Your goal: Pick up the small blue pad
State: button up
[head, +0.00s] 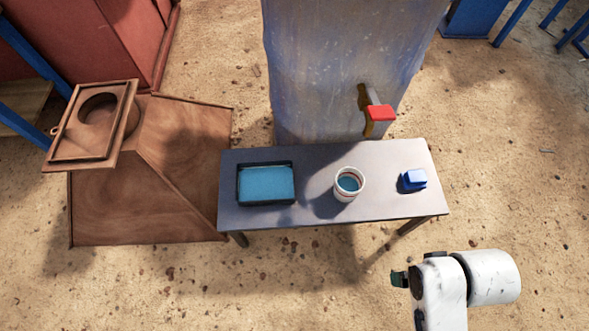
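A small blue pad (414,179) lies near the right end of the grey table (300,212), with a darker blue part at its left side. My white arm reaches in at the lower right, in front of the table and apart from the pad. A small dark green piece (399,279) shows at the left of the arm's end and may be part of my gripper. The fingers cannot be made out, so whether they are open or shut is unclear.
A black-rimmed tray (238,184) with a blue surface sits at the table's left, and a white cup (345,192) with blue contents stands mid-table. Behind is a grey-blue machine body (335,60) with a red-ended handle (380,113). A brown hopper-like form (150,190) stands left. Sandy ground in front is clear.

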aim_at(411, 179)
jog(key=i+z, duration=0.55)
jog(key=z, duration=0.2)
jog(key=i+j+z, duration=0.1)
jog(key=i+z, duration=0.3)
jog(key=k, duration=0.1)
